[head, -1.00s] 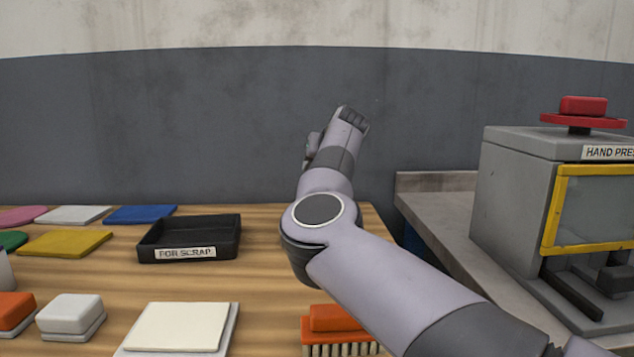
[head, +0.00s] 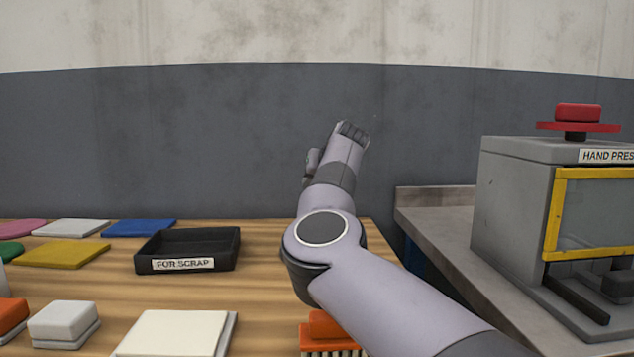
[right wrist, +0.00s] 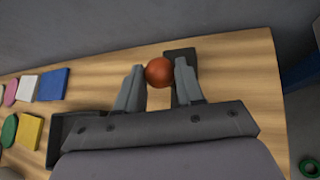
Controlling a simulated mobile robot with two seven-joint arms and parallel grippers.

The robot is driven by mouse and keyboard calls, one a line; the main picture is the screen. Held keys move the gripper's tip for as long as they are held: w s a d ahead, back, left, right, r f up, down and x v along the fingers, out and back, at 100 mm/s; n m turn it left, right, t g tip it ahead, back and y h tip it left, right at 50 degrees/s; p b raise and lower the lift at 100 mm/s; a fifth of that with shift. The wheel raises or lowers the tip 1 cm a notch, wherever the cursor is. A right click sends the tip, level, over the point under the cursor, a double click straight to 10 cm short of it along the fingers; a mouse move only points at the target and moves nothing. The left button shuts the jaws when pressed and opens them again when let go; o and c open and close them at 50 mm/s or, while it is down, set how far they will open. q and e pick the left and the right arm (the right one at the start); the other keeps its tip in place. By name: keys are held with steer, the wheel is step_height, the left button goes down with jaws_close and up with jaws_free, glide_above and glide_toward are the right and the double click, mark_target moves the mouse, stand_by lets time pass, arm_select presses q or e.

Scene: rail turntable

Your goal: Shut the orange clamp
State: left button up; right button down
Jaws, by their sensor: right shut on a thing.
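In the right wrist view, an orange ball-shaped knob (right wrist: 159,72) sits between the two grey fingers of my right gripper (right wrist: 160,68), which is shut on it. I take the knob to be the orange clamp's handle end. A dark flat piece (right wrist: 180,54) shows just behind the knob, partly hidden by the right finger. The rest of the clamp is hidden, so I cannot tell how far it is closed. In the head view my right arm covers this spot and its fingers do not show clearly. My left gripper is not in view.
A black tray labelled FOR SCRAP (head: 187,264) stands on the wooden table left of my arm. Coloured plates (head: 66,253), a cream block (head: 172,333) and an orange brush (head: 327,328) lie around it. A grey hand press (head: 515,200) stands on the right bench.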

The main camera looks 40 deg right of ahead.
steer(key=c, duration=0.7)
jaws_free()
steer(key=shift+f, duration=0.15)
steer(key=v, duration=0.7)
steer(key=shift+s+b, duration=0.1)
steer(key=shift+b, duration=0.25)
